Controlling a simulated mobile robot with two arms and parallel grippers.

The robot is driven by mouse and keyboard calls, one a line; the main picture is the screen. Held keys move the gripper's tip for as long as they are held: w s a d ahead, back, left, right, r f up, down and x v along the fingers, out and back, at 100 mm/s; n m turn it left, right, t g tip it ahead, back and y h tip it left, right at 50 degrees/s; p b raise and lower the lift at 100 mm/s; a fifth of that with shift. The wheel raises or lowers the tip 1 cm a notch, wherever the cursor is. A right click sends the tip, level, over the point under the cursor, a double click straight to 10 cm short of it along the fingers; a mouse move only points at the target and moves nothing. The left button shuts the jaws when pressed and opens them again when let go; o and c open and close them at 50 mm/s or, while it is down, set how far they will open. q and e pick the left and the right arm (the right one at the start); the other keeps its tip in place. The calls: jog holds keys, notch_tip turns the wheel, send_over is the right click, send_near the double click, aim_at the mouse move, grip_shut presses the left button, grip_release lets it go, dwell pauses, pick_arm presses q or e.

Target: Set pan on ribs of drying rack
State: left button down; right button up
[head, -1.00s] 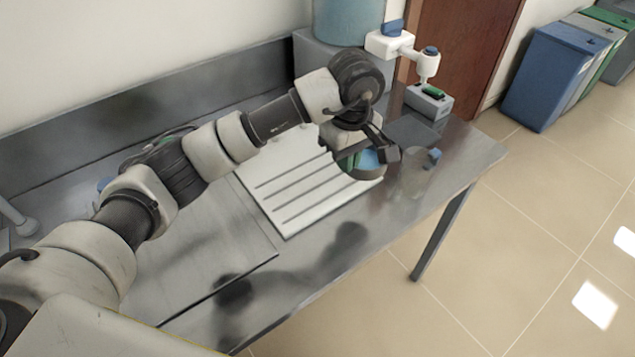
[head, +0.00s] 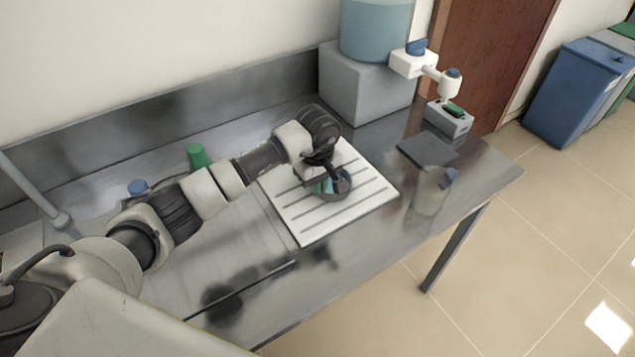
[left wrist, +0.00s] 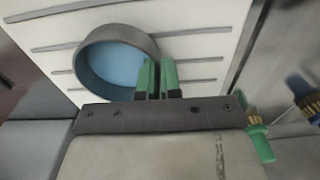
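The pan (head: 338,190) is a round dark grey dish with a light blue inside. It is over the white drying rack (head: 307,229), near its middle; whether it touches the ribs I cannot tell. In the left wrist view the pan (left wrist: 84,71) shows its open top, with the ribbed rack (left wrist: 215,43) behind it. My left gripper (head: 327,182) is at the pan's rim. In the left wrist view its green-padded fingers (left wrist: 158,76) are close together with the pan's right wall between them. My right gripper is out of view.
A clear jug (head: 431,192) stands right of the rack, with a dark flat plate (head: 427,150) behind it. A large blue water tank (head: 376,28) on a grey block stands at the back. A green-topped bottle (head: 198,157) is behind my left arm.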

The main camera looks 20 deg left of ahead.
pick_arm(q)
jog(key=shift+f, duration=0.45)
jog(key=shift+f, duration=0.1)
jog(key=c, duration=1.3)
grip_release()
jog(key=shift+c, duration=0.2)
